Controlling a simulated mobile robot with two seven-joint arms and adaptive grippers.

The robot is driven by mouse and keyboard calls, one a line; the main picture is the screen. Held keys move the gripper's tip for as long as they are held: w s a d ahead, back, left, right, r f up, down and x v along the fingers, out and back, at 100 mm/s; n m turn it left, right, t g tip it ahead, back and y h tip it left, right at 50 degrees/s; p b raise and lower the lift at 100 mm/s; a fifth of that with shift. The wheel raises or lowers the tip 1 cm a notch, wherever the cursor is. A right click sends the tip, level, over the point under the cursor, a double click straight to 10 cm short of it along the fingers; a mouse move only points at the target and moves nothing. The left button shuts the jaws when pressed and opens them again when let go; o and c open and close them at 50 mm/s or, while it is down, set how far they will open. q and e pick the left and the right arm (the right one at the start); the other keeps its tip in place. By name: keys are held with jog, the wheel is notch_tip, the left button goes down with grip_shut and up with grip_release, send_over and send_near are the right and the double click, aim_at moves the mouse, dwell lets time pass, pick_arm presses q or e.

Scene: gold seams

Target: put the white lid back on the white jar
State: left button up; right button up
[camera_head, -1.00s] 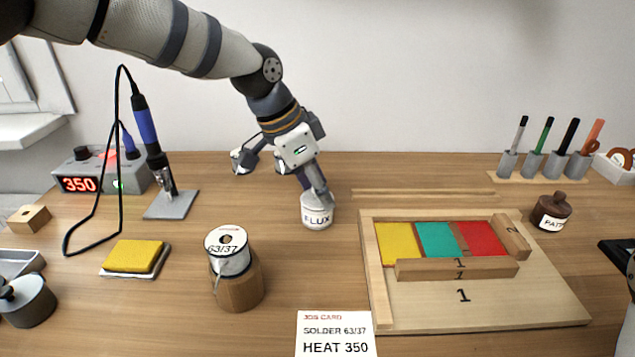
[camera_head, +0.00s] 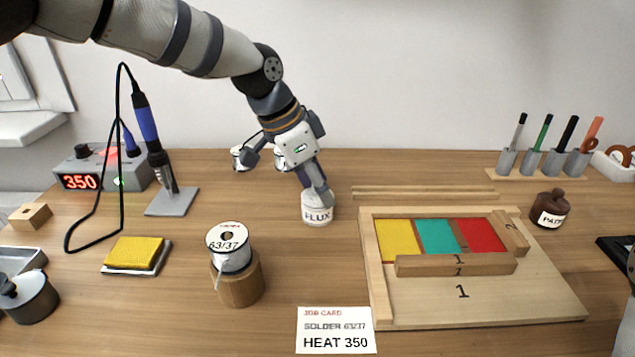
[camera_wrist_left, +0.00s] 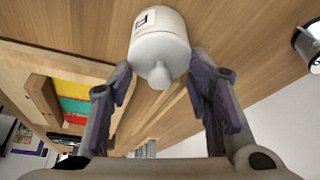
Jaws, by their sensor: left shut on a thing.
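The white jar (camera_head: 317,214), labelled FLUX, stands upright on the table, left of the wooden board. My left gripper (camera_head: 318,190) comes down over its top from the upper left, and its fingers partly hide the top in the head view. In the left wrist view, the white lid (camera_wrist_left: 160,62) with its round knob sits at the jar's (camera_wrist_left: 156,18) top, with no clear gap between them. Whether the lid is fully seated cannot be told. My right gripper is not clearly seen.
The wooden board (camera_head: 480,300) with coloured tiles lies right of the jar. A solder spool (camera_head: 229,250) on a wooden block stands in front, to the left. A soldering iron (camera_head: 147,130) stands further left. Thin wooden strips (camera_head: 425,191) lie behind the board. Bare table surrounds the jar.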

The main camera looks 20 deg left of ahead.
pick_arm(q)
jog(key=shift+s+f, duration=0.15)
jog(key=shift+f, duration=0.15)
dwell(0.6)
jog(key=o, duration=1)
jog(key=shift+c, duration=0.2)
jog(key=shift+o, duration=0.4)
jog(key=shift+r, duration=0.1)
jog(key=o, duration=0.5)
jog(key=shift+r, duration=0.1)
jog(key=shift+r+p, duration=0.4)
jog(key=shift+r, duration=3.1)
